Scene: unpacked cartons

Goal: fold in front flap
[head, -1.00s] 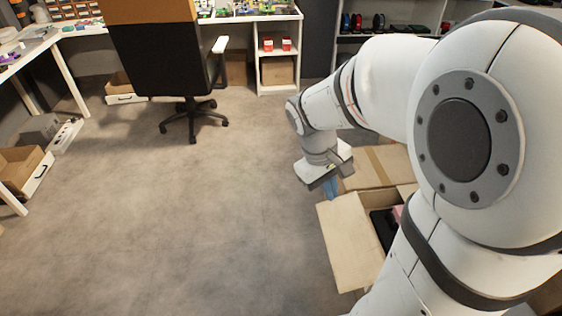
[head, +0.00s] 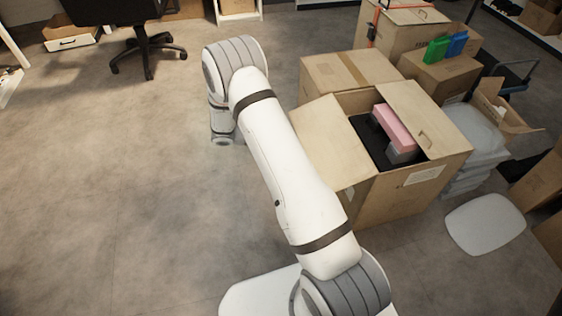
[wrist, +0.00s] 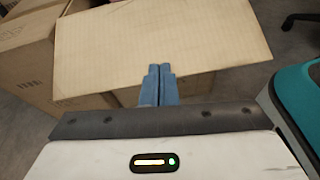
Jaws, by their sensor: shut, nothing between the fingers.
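The open carton (head: 405,195) stands right of my arm in the head view. Its left-side flap (head: 322,142) sticks outward, and another flap (head: 415,118) stands raised on the right. A pink box (head: 393,127) and dark items lie inside. In the wrist view, a broad cardboard flap (wrist: 110,50) spans the top, and my gripper (wrist: 160,72) has its blue fingers together, empty. The fingertips overlap the flap's near edge in the picture; I cannot tell whether they touch it. In the head view, my wrist is left of the carton and the fingers are hidden.
A closed carton (head: 345,75) stands behind the open one. More cartons with green and blue items (head: 437,50) are further back. White bags (head: 475,140) and a white lid-like panel (head: 485,224) lie to the right. The floor on the left is clear up to an office chair (head: 145,45).

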